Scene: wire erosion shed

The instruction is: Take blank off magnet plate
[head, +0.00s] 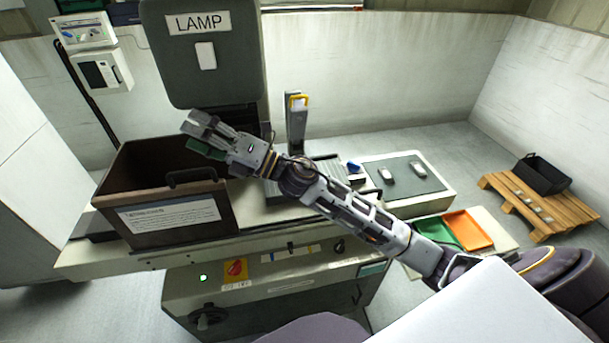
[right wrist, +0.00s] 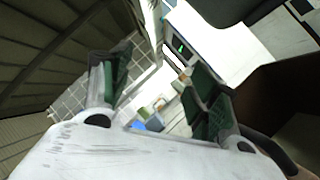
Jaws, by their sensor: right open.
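My right gripper (head: 199,132) is open above the right back part of the brown open box, with no object visible between its fingers. In the right wrist view the open fingers with green pads (right wrist: 156,84) stand wide apart. A dark ribbed plate (head: 330,170), which may be the magnet plate, lies on the machine bed right of the box. My right forearm crosses in front of it and hides part of it. I cannot make out a blank on it. My left gripper is not in view.
The brown box (head: 142,241) with a front handle stands on the machine bed. A dark LAMP head (head: 205,75) hangs behind my gripper. To the right are a grey mat (head: 402,187) with two small items, green (head: 434,232) and orange (head: 467,229) trays, and a pallet (head: 535,212).

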